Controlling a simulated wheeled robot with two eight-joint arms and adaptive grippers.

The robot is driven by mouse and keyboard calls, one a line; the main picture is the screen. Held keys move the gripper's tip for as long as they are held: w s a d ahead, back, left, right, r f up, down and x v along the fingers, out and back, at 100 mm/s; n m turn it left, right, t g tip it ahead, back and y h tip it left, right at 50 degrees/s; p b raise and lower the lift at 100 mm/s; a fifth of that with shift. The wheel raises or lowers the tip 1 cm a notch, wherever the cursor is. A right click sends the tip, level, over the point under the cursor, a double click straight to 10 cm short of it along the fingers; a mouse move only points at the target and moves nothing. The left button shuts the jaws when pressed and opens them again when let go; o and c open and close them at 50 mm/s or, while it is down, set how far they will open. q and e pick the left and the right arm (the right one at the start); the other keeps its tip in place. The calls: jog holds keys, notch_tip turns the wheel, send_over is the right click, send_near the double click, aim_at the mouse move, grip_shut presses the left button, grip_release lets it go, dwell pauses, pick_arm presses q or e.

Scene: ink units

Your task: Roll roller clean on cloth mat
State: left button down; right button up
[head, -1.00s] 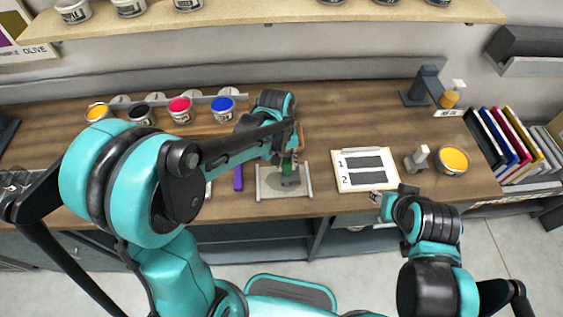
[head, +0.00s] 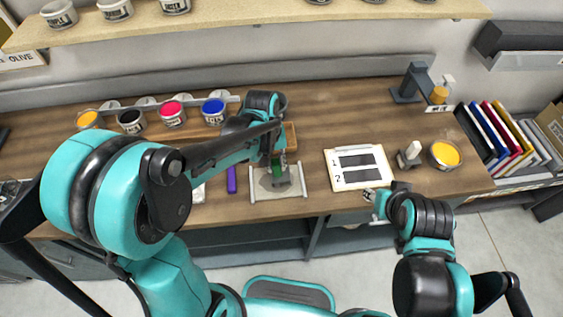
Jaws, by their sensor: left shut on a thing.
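The pale cloth mat (head: 260,191) lies near the front edge of the wooden table, between two light bars. My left gripper (head: 277,163) is above the mat, pointing down, shut on the roller (head: 278,169), whose green part shows just below the fingers. The roller's lower end is at the mat, but its contact with the cloth is too small to tell. A darker grey patch shows on the mat around it. My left arm hides part of the area behind. My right gripper (head: 374,197) is near the front edge, below the white card; its fingers are too small to judge.
Yellow, black, red and blue ink cans (head: 172,114) stand at the back left. A purple bar (head: 231,180) lies left of the mat. A white numbered card (head: 357,166), a small stamp-like tool (head: 410,154) and a yellow ink tin (head: 444,155) are to the right.

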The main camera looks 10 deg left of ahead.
aim_at(289, 173)
pick_arm(q)
jog(key=shift+w+d+f+b, duration=0.1)
jog(key=shift+w+d+b, duration=0.15)
jog(key=shift+d, duration=0.6)
jog(key=shift+w+d+f+b, duration=0.15)
jog(key=shift+d+b, duration=0.1)
jog(key=shift+d, duration=0.55)
notch_tip(289, 173, up, 6)
jog(key=p, duration=0.4)
jog(key=shift+p, duration=0.3)
jog(key=shift+r, duration=0.1)
jog(key=shift+a, duration=0.1)
dwell(0.3)
jog(key=s+a+r+p, duration=0.1)
jog(key=a+r+p, duration=0.1)
jog(key=a+p, duration=0.45)
notch_tip(289, 173, down, 7)
jog(key=b, duration=0.3)
jog(key=shift+s+r, duration=0.15)
jog(key=shift+s, duration=0.25)
